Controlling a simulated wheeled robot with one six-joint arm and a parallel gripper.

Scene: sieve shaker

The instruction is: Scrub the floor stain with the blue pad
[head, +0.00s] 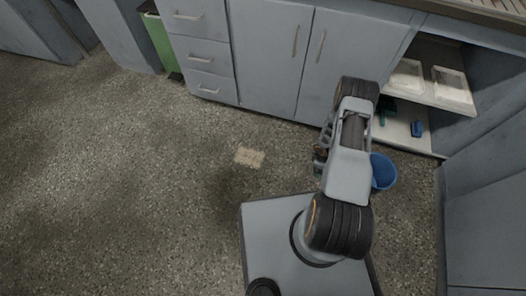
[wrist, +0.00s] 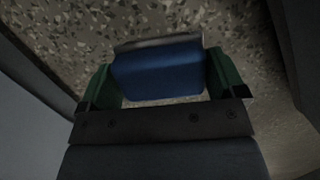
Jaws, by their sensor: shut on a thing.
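The floor stain is a pale beige patch (head: 249,157) on the speckled floor, left of my arm and in front of the drawers. In the wrist view my gripper (wrist: 160,68) is shut on the blue pad (wrist: 157,72), which sits between its two green fingers. The pad has a greyish strip along its far edge. Speckled floor shows beyond it. In the head view my arm hides most of the gripper, and the pad cannot be made out there. The gripper is to the right of the stain, apart from it.
A blue bucket (head: 383,173) stands on the floor just right of my arm. Grey cabinets (head: 270,55) line the back. An open bay at right holds white trays (head: 452,86) and a small blue item (head: 416,129). A green bin (head: 161,42) stands at back left. The left floor is clear.

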